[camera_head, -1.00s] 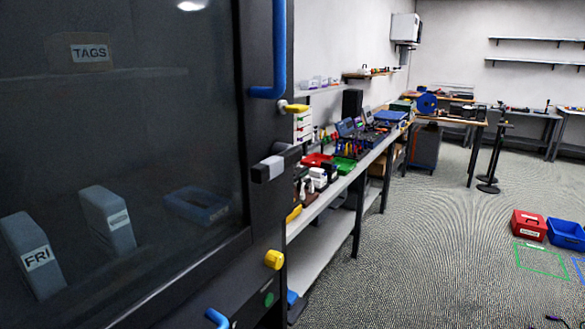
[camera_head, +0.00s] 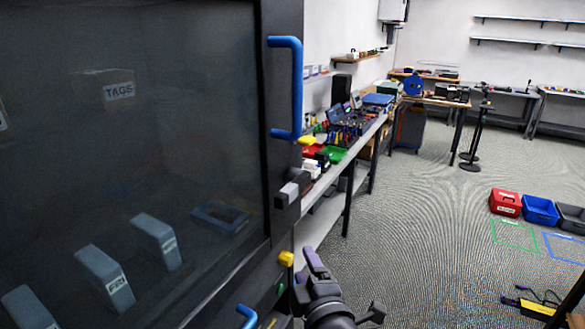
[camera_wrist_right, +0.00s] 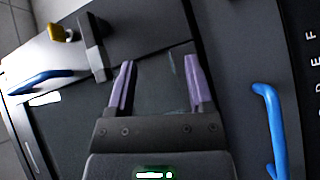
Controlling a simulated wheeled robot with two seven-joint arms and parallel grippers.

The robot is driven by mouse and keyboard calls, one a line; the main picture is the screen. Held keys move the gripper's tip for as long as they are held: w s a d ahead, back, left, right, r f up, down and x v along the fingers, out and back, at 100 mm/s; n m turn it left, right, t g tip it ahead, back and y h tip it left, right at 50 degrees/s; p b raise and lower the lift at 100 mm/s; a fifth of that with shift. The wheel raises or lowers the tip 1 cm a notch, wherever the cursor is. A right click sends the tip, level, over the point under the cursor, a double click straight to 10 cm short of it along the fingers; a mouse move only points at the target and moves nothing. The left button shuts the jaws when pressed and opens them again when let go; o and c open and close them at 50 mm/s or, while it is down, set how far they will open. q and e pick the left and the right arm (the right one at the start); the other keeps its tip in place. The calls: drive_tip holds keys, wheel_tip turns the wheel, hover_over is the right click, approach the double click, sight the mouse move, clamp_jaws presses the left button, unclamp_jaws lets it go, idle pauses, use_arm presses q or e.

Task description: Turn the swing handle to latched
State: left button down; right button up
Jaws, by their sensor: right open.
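The swing handle (camera_head: 289,193) is a dark bar with a grey end. It sits on the edge of the dark glass-fronted cabinet door (camera_head: 262,120), below the tall blue pull. In the right wrist view the swing handle (camera_wrist_right: 93,46) lies left of my fingers, apart from them, reaching across the frame edge toward the door. My right gripper (camera_head: 314,262) is below and slightly right of the handle in the head view. In the right wrist view its purple fingers (camera_wrist_right: 159,64) are spread with nothing between them. My left gripper is not in view.
A blue pull (camera_head: 297,90) stands out from the door; a lower blue pull (camera_head: 246,314) and yellow knob (camera_head: 286,258) sit below. A cluttered workbench (camera_head: 322,190) runs behind. Red (camera_head: 506,202) and blue (camera_head: 541,210) bins stand on the floor at right.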

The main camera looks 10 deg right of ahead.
drive_tip(key=n+t, duration=0.1)
drive_tip(key=t, duration=0.1)
approach(293, 197)
drive_tip(key=w, duration=0.5)
drive_tip(key=w+a+r, duration=0.1)
drive_tip(key=w, duration=0.5)
drive_tip(key=shift+w+a+r+p, duration=0.25)
drive_tip(key=shift+p, duration=0.05)
clamp_jaws()
